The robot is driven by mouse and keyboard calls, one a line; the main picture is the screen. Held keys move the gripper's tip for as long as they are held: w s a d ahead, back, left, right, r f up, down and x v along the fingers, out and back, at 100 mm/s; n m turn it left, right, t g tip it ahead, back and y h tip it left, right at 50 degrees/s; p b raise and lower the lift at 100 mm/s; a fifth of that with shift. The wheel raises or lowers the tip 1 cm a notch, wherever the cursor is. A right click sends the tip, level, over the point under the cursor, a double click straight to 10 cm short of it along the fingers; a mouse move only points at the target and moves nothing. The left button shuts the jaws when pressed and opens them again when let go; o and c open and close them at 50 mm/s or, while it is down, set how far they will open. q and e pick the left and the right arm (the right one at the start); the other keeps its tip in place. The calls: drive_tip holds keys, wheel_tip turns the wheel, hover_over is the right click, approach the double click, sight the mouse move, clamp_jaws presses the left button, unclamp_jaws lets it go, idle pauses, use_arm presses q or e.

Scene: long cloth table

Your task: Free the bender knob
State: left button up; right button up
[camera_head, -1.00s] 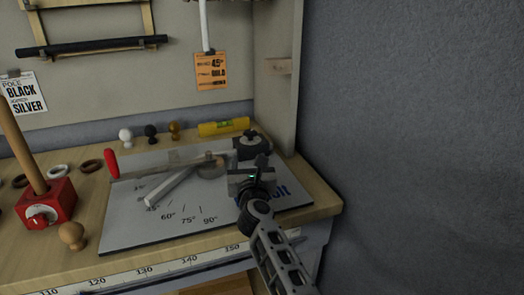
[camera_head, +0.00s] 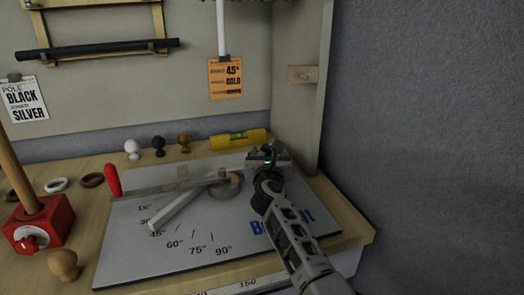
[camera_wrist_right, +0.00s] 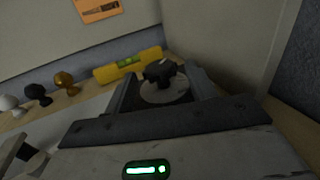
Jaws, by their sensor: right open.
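The bender (camera_head: 140,250) is a grey plate with angle marks, a bar with a red handle (camera_head: 113,180) and a round former (camera_head: 228,186). A light rod (camera_head: 178,208) lies slanted on it. The black bender knob (camera_wrist_right: 160,72) sits on a pale round disc in the right wrist view. My right gripper (camera_head: 268,152) is over the bender's back right corner and hides the knob in the head view. Its open fingers (camera_wrist_right: 163,88) show on either side of the knob in the wrist view; contact cannot be told. My left gripper is not in view.
A yellow spirit level (camera_head: 238,139) lies behind the bender, with white, black and gold ball finials (camera_head: 158,147) to its left. A tall panel (camera_head: 305,85) stands close on the right. A red block with a pole (camera_head: 40,225) and a wooden ball (camera_head: 63,264) are at left.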

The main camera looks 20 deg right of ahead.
drive_tip(key=shift+w+d, duration=0.15)
drive_tip(key=shift+w, duration=0.25)
drive_tip(key=shift+r, duration=0.1)
drive_tip(key=c, duration=1)
drive_tip(key=shift+s, duration=0.1)
